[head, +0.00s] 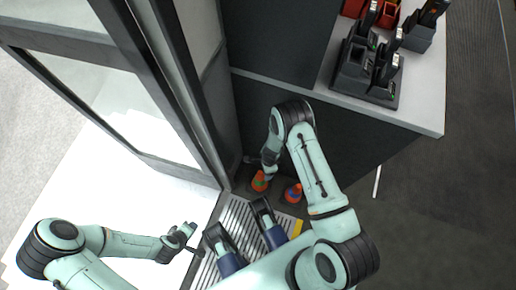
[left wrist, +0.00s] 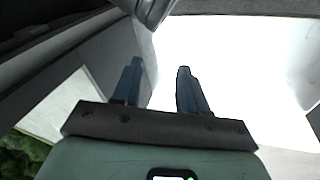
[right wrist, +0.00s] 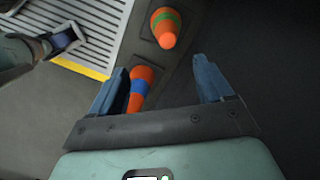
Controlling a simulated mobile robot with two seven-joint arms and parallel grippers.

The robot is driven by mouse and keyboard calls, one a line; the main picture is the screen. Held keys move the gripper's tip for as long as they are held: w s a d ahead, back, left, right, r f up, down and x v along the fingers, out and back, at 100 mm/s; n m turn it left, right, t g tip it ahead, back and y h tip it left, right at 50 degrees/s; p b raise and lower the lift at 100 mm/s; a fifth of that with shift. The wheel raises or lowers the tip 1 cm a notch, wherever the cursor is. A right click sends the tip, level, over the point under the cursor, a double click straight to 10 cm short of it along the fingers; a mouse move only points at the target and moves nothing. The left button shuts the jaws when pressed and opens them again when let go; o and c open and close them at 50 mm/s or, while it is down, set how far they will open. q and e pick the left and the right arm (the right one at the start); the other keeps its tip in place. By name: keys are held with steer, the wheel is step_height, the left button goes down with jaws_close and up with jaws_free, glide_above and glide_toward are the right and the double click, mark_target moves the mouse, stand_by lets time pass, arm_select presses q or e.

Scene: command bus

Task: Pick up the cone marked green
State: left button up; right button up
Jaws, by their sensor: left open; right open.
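The cone marked green (head: 260,181) is orange with a green band and stands on a dark base by the doorway step, below the cabinet. In the right wrist view the green-banded cone (right wrist: 166,27) is beyond the fingertips, near the top. A second orange cone with a blue band (head: 293,193) stands to its right; in the right wrist view the blue-banded cone (right wrist: 140,88) is beside the left finger. My right gripper (right wrist: 160,66) is open and empty, pointing down above the cones. My left gripper (head: 197,239) is open and empty, over the bright doorway.
A grey counter (head: 425,112) holds a black charger rack (head: 362,75) with radios. A ribbed step (head: 233,213) with a yellow edge lies beside the cones. The glass door frame (head: 150,85) stands at left. The dark floor at right is clear.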

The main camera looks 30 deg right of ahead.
steer(key=b, duration=0.1)
glide_above(262, 173)
steer(key=f, duration=0.4)
steer(key=shift+s+d+f, duration=0.1)
steer(key=shift+s+d, duration=0.05)
steer(key=shift+d, duration=0.1)
steer(key=f, duration=0.2)
steer(key=f+b, duration=0.1)
steer(key=f, duration=0.1)
steer(key=shift+a+b, duration=0.2)
steer(key=shift+b, duration=0.1)
steer(key=f, duration=0.1)
steer(key=f+b, duration=0.1)
steer(key=f, duration=0.1)
steer(key=a+f+b, duration=0.1)
steer(key=f, duration=0.1)
steer(key=shift+w, duration=0.4)
steer(key=shift+f, duration=0.25)
arm_select(q)
steer(key=s+a+f+g, duration=0.2)
steer(key=s+f, duration=0.4)
steer(key=f, duration=0.2)
steer(key=shift+s+n, duration=0.3)
steer(key=shift+s, duration=0.05)
arm_select(e)
jaws_close()
